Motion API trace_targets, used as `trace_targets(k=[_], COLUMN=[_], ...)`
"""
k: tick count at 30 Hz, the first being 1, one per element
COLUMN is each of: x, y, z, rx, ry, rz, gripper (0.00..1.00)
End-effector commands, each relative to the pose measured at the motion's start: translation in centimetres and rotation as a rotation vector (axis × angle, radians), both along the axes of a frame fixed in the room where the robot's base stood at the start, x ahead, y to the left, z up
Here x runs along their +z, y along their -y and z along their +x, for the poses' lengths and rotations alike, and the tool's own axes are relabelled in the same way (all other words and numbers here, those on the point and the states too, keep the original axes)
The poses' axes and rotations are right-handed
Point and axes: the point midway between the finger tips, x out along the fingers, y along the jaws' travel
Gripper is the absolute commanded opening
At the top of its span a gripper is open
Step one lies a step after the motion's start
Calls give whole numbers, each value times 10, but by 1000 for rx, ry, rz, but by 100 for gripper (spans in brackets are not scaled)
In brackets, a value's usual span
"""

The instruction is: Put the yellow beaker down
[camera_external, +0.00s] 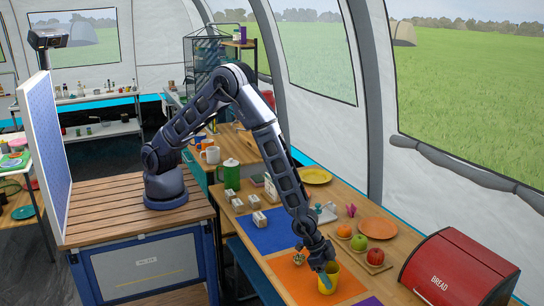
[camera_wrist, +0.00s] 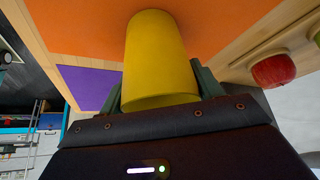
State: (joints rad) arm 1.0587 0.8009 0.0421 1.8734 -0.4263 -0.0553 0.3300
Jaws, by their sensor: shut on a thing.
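The yellow beaker (camera_external: 328,278) is over the orange mat (camera_external: 286,271) near the front of the wooden table. My gripper (camera_external: 322,262) is above it and shut on it. In the wrist view the yellow beaker (camera_wrist: 158,55) sits between the two green-grey fingers of my gripper (camera_wrist: 158,95), one on each side. The orange mat (camera_wrist: 70,25) fills the background behind it. I cannot tell whether the beaker's base touches the mat.
A red bread box (camera_external: 455,272) stands to the right. A board with several fruits, including a red apple (camera_external: 375,257), lies between. A purple mat (camera_external: 370,301) is at the near edge and a blue mat (camera_external: 268,232) lies farther back. An orange plate (camera_external: 378,227) is behind the fruits.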

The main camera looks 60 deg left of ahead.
Motion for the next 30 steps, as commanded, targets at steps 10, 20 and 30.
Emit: trace_targets(k=[10,20,30], x=[0,20,68], y=[0,-7,-29], z=[0,-6,-22], rx=[0,-1,-1], ry=[0,2,2], rz=[0,-1,-1], gripper=[87,87,87])
